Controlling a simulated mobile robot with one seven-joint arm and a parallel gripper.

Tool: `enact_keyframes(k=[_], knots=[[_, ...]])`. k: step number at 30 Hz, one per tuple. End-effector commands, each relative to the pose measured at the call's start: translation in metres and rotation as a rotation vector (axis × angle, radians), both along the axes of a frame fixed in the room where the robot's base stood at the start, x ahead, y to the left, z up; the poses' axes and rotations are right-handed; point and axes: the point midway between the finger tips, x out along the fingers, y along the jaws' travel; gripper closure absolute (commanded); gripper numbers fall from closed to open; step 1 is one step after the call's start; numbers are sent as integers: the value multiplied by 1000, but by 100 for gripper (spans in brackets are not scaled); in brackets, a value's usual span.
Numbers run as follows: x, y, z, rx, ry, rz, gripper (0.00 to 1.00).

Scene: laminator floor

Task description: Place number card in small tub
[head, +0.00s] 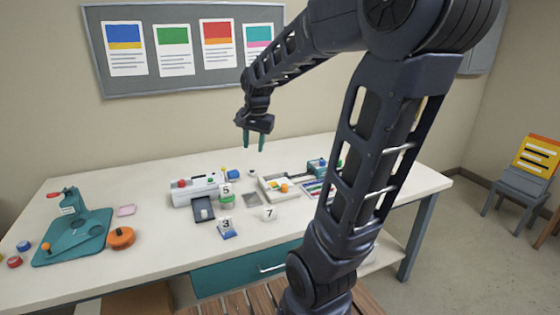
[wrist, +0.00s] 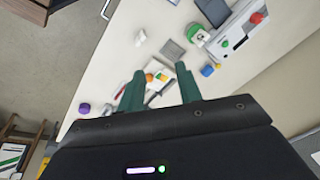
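Three white number cards show in the head view: a "5" card (head: 226,188) at a green-and-white tub-like item (head: 227,201), a "3" card (head: 226,223) on a blue-and-white piece, and a "7" card (head: 269,213) to the right. I cannot tell for sure which item is the small tub. My gripper (head: 254,146) hangs above the back of the table, pointing down, fingers apart and empty. The wrist view also shows the open gripper fingers (wrist: 160,92).
A teal press (head: 75,235) and an orange roll (head: 121,238) are at left. A pale tray (head: 278,187) holds coloured pieces.

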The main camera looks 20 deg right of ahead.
Motion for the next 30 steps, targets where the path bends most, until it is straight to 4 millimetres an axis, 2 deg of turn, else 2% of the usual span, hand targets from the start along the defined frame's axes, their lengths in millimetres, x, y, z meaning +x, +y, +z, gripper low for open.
enact_keyframes(k=[1, 6, 15, 21, 30], knots=[[-15, -4, 5, -11, -20, 43, 65], [-59, -13, 12, -65, -72, 213, 65], [-130, -23, 10, -181, -149, 492, 65], [-155, -26, 5, -232, -173, 597, 65], [-159, -26, 3, -243, -176, 621, 65]])
